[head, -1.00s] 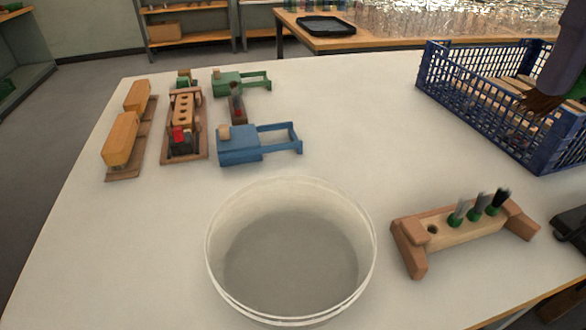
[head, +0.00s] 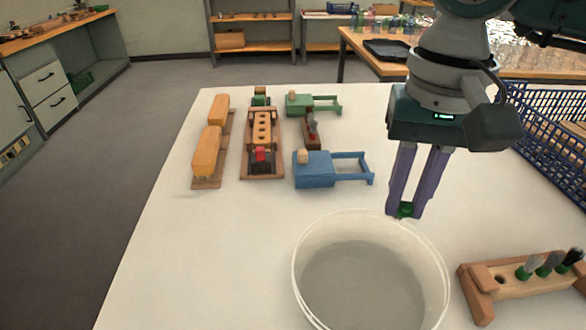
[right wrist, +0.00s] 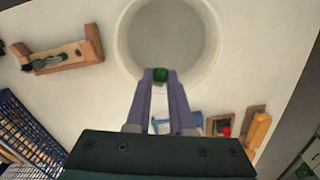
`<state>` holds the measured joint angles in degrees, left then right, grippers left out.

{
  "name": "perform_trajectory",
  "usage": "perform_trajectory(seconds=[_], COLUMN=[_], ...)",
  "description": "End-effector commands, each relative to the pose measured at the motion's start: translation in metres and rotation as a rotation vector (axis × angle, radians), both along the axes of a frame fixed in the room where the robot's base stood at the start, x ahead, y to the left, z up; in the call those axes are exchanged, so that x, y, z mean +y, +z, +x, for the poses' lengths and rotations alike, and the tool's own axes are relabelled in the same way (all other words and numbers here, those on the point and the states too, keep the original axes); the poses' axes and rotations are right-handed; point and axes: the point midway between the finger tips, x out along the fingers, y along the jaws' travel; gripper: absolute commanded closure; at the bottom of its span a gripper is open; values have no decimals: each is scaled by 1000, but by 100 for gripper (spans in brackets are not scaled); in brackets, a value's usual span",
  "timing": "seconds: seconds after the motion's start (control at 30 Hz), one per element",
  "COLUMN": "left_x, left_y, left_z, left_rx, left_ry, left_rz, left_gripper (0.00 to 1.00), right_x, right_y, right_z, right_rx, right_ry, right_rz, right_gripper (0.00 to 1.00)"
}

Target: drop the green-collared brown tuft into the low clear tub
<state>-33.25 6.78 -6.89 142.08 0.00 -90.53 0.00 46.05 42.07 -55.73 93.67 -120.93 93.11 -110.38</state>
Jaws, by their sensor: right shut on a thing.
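The low clear tub (head: 362,287) stands on the pale table, round and empty inside. My right gripper (head: 405,212) is shut on the tuft, whose green collar (head: 405,209) shows between the fingertips. Its brown bristles cannot be made out now. In the head view the collar appears at the tub's far right rim. In the right wrist view the collar (right wrist: 160,75) overlaps the rim of the tub (right wrist: 170,35) nearest the gripper. How high it hangs cannot be told. My left gripper is out of view.
A wooden block (head: 525,284) with several green-collared tufts, grey and black, stands right of the tub. A blue crate (head: 545,130) is at the back right. Wooden toy vehicles, including a blue one (head: 330,170), stand behind the tub. The table left of the tub is clear.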

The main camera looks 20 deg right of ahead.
Motion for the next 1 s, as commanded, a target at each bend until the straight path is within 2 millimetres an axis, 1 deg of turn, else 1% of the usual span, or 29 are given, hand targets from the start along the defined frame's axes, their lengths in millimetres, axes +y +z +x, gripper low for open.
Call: perform_trajectory(seconds=[0.17, 0.4, 0.5, 0.6, 0.83, 0.87, 1.0], left_x=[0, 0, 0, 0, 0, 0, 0], left_y=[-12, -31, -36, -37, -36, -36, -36], left_z=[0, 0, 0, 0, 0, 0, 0], left_rx=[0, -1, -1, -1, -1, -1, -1], left_ry=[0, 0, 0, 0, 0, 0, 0], left_rz=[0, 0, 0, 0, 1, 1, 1], left_gripper=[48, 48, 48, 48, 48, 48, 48], right_x=[0, 1, 1, 0, 0, 0, 0], right_y=[-17, -48, -56, -59, -58, -58, -58], right_z=[0, 0, 0, 0, 0, 0, 0], right_rx=[2, 1, 1, 0, 0, 0, 0], right_ry=[0, 1, 1, 0, 1, 1, 1], right_rz=[1, 2, 0, 1, 1, 1, 1], right_gripper=[100, 100, 100, 100, 100, 76, 60])
